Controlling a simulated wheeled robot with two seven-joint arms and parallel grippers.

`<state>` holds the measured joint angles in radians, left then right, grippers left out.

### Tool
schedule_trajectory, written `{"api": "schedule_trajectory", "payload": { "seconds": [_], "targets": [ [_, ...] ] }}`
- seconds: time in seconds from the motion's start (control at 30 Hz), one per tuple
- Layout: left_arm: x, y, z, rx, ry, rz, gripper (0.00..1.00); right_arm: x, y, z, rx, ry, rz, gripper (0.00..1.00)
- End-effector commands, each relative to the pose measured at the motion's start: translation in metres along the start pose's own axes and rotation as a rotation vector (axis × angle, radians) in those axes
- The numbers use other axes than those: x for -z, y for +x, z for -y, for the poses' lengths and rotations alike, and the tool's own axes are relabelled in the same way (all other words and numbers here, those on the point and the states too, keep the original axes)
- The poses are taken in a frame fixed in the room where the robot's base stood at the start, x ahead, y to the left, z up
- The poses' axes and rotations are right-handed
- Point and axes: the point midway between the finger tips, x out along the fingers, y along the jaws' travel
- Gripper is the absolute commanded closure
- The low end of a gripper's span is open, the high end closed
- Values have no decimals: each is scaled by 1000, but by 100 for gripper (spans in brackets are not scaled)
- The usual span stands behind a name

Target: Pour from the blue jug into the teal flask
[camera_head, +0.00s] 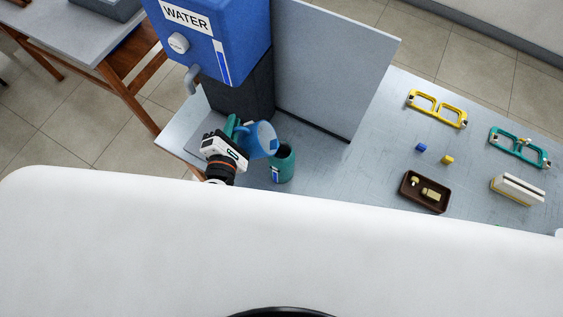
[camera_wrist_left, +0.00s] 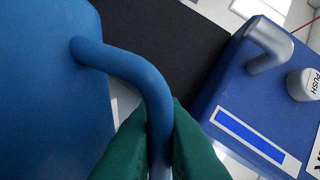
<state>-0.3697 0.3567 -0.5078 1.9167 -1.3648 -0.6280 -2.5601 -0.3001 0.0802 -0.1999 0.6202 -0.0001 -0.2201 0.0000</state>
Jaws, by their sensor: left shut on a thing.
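The blue jug (camera_head: 262,140) is held off the table, tilted towards the teal flask, with its open mouth facing right in the head view. My left gripper (camera_head: 238,134) is shut on the jug's handle; in the left wrist view the green fingers (camera_wrist_left: 160,145) close around the curved blue handle (camera_wrist_left: 130,70). The jug's body (camera_wrist_left: 40,90) fills the left of that view. The teal flask (camera_head: 284,164) stands upright on the table, just right of the jug. I cannot see any liquid. My right gripper does not show.
A blue water dispenser (camera_head: 215,40) with a spout (camera_head: 192,78) stands behind the gripper on a dark stand. A grey panel (camera_head: 330,70) rises behind the flask.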

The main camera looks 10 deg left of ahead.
Motion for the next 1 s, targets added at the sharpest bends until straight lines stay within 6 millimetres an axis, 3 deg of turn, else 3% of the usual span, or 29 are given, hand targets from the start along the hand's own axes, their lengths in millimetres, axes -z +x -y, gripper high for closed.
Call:
{"api": "schedule_trajectory", "payload": {
  "seconds": [1.0],
  "targets": [
    [4,0,1,2,35,6,100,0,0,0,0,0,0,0]
  ]
}}
